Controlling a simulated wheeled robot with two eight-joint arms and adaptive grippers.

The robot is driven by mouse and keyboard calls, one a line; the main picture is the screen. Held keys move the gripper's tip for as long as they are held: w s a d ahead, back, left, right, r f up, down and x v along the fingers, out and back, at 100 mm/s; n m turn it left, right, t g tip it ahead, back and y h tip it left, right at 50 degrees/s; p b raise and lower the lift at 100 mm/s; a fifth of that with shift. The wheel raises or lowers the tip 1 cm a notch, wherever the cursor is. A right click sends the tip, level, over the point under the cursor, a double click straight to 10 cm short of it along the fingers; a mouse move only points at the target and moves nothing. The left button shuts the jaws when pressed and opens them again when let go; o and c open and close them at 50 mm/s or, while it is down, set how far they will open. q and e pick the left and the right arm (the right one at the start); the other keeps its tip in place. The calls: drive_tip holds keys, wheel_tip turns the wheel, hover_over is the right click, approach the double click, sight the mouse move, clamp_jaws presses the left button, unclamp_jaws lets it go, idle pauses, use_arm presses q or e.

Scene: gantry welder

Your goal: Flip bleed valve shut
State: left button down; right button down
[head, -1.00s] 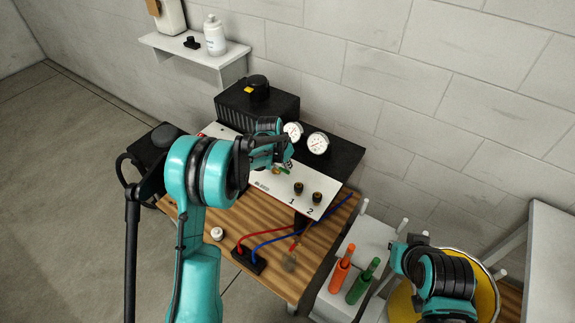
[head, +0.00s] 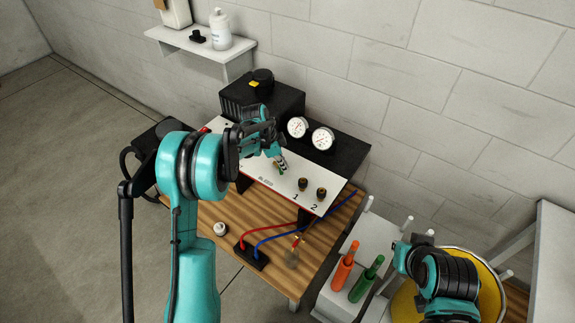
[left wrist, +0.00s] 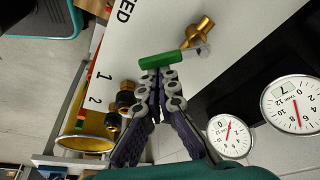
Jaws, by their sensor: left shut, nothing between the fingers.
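The bleed valve (left wrist: 198,33) has a brass body and a lever with a green grip (left wrist: 160,60). It sits on the white panel by the "BLEED" lettering. In the head view its green grip (head: 282,171) shows small below my left gripper (head: 276,155). My left gripper also shows in the left wrist view (left wrist: 160,74), shut and empty.
Two gauges (head: 298,127) (head: 322,138) stand behind the panel (head: 255,168). Brass-and-black fittings (head: 321,193) marked 1 and 2 sit right of the valve. Red and blue hoses (head: 310,223) lie on the wooden bench (head: 205,240). Orange (head: 343,270) and green (head: 368,278) handles stand at right.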

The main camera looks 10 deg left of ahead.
use_arm(q)
drive_tip(key=m, duration=0.1)
drive_tip(key=a+m+g, duration=0.1)
drive_tip(key=m, duration=0.1)
drive_tip(key=shift+s+a, duration=0.15)
drive_tip(key=shift+s, duration=0.15)
drive_tip(key=shift+s+a, duration=0.2)
drive_tip(key=shift+a, duration=0.35)
drive_tip(key=shift+w, duration=0.2)
drive_tip(key=shift+w+d, duration=0.15)
drive_tip(key=shift+w, duration=0.5)
